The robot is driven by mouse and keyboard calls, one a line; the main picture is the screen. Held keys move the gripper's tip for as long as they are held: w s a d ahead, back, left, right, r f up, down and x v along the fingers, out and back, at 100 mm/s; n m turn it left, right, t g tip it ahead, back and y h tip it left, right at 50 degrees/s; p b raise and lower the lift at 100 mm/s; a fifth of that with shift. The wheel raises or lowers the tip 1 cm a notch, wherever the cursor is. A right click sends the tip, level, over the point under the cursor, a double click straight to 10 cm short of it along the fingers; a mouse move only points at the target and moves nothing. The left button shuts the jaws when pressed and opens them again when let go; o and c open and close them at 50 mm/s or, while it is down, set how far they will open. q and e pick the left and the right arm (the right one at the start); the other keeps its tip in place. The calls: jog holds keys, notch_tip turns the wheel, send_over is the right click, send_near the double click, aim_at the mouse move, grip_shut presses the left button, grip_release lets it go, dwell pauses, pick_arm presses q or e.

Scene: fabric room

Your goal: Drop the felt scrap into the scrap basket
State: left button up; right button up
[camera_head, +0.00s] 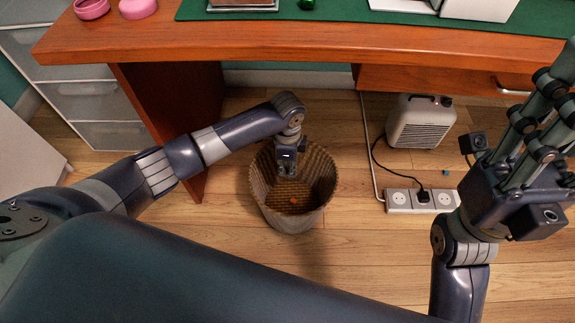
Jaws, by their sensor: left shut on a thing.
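The scrap basket (265,205) is a woven round basket standing on the floor below the desk, open at the top. My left gripper (287,170) points down inside its mouth, over the back left part. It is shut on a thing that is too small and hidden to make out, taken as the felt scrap. A small orange-red piece (294,200) shows in the basket, below the gripper and apart from it; I cannot tell what it is. My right gripper (535,115) is at the right edge, fingers raised and spread, with nothing seen between them.
The wooden desk (300,42) spans the back above the basket. A white heater (420,122) and a power strip (421,200) with a cord lie on the floor to the right. A small blue piece (446,173) lies near them. Grey drawers (100,101) stand at left.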

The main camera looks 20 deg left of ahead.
aim_at(287, 169)
pick_arm(q)
jog(key=o, duration=0.7)
notch_tip(287, 169, up, 12)
jog(key=shift+r, duration=0.1)
dwell(0.6)
